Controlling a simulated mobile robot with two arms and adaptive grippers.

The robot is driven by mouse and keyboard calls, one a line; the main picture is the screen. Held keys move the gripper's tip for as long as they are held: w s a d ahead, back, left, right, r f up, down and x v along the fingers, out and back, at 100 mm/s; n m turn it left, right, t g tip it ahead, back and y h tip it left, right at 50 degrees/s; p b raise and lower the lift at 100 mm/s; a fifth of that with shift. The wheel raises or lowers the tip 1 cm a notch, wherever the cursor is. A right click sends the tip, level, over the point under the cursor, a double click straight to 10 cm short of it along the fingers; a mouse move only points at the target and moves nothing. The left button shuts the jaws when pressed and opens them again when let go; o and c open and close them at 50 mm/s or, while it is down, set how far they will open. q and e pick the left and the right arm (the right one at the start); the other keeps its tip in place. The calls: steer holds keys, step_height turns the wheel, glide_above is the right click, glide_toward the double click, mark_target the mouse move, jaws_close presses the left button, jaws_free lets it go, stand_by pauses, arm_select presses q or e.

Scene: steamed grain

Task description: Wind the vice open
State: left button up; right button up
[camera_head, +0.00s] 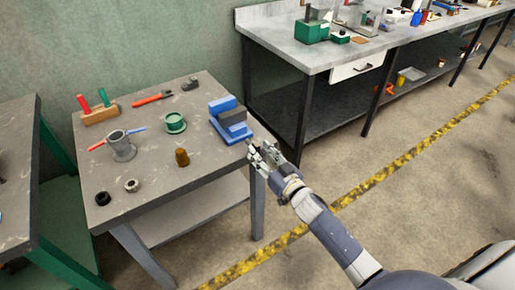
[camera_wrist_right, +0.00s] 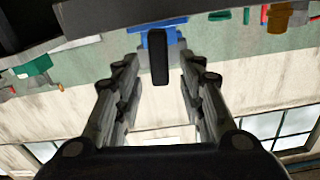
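The blue vice (camera_head: 228,128) with grey jaws stands at the right edge of the grey workbench (camera_head: 150,185). My right gripper (camera_head: 260,153) is just off that edge, close to the vice's near right side. In the right wrist view its fingers (camera_wrist_right: 160,85) are spread apart. A dark upright bar (camera_wrist_right: 159,57), apparently the vice's handle, shows between the two fingers with clear space on both sides. Blue parts of the vice (camera_wrist_right: 160,24) show behind it. Whether the bar lies between the fingertips or just beyond them I cannot tell. My left gripper is out of view.
A long grey bench (camera_head: 350,50) stands behind at right. The floor right of the workbench is clear.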

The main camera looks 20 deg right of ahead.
steer(key=shift+w+a, duration=0.25)
steer(key=shift+w, duration=1)
jaws_close()
steer(key=shift+n, duration=0.3)
